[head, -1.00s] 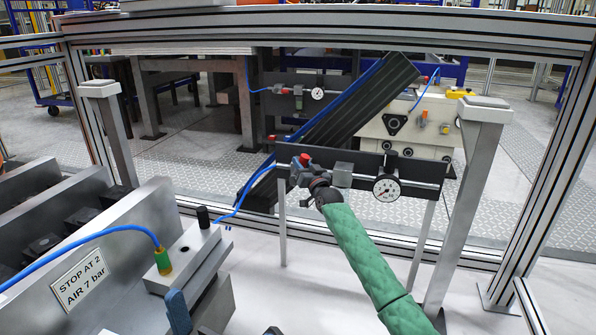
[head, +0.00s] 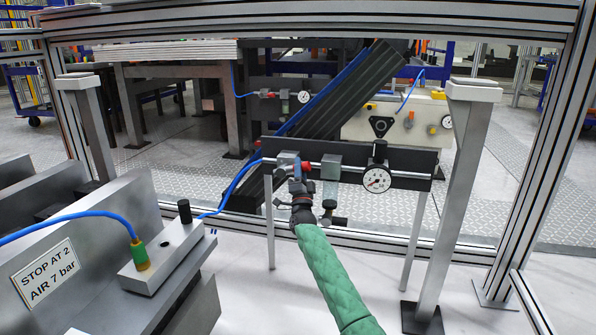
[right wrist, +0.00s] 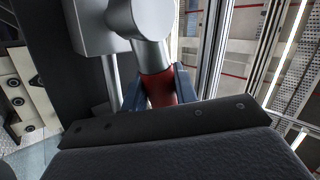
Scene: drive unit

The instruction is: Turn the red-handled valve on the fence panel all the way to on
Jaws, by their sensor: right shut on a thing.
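The valve (head: 288,161) sits on the pipe along the dark fence panel (head: 410,158), with red parts showing at it in the head view. My right gripper (head: 300,187) is just below the valve, its wrist coming up from the green-sleeved arm. In the right wrist view, the red handle (right wrist: 160,88) stands between the two blue-grey fingers of my right gripper (right wrist: 160,94), which is shut on it. A silver valve stem (right wrist: 150,52) runs from the handle. The handle is mostly hidden by the gripper in the head view. My left gripper is out of view.
A round gauge (head: 376,180) and a grey block (head: 331,160) sit to the right of the valve. A blue hose (head: 236,185) joins at its left. A grey post (head: 455,190) stands at the right. A fixture with a sign (head: 45,272) fills the left.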

